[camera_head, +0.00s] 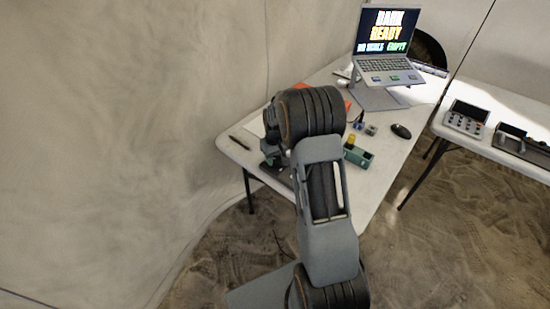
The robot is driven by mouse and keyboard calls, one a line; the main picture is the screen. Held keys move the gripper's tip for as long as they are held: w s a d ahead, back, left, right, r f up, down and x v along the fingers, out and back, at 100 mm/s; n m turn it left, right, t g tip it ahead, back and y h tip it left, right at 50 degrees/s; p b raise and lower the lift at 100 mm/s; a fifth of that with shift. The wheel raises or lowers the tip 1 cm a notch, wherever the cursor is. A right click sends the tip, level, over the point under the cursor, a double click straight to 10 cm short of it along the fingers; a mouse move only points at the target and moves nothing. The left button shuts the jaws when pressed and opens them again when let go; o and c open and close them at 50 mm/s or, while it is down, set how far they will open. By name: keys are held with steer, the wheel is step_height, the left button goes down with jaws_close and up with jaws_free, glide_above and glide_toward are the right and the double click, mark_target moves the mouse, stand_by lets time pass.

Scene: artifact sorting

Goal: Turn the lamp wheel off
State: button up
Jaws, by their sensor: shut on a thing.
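My gripper (270,153) is low over the left part of the near white table (237,148), partly hidden by my own arm. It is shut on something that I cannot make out. A dark flat object (277,173) lies just below it at the table's near edge. I cannot pick out the lamp wheel for certain; it may be hidden behind my gripper or arm. A green box (358,156) with a yellow knob (351,139) stands on the table, right of my arm and apart from my gripper.
A black mouse (401,131) and a dark pen (239,143) lie on the table. A second table at right holds a keypad device (466,118). A wall is close on the left.

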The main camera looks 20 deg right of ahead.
mark_target(275, 159)
stand_by(0.6)
steer(key=o, duration=0.9)
step_height(275, 159, up, 14)
steer(key=shift+f, duration=0.1)
stand_by(0.5)
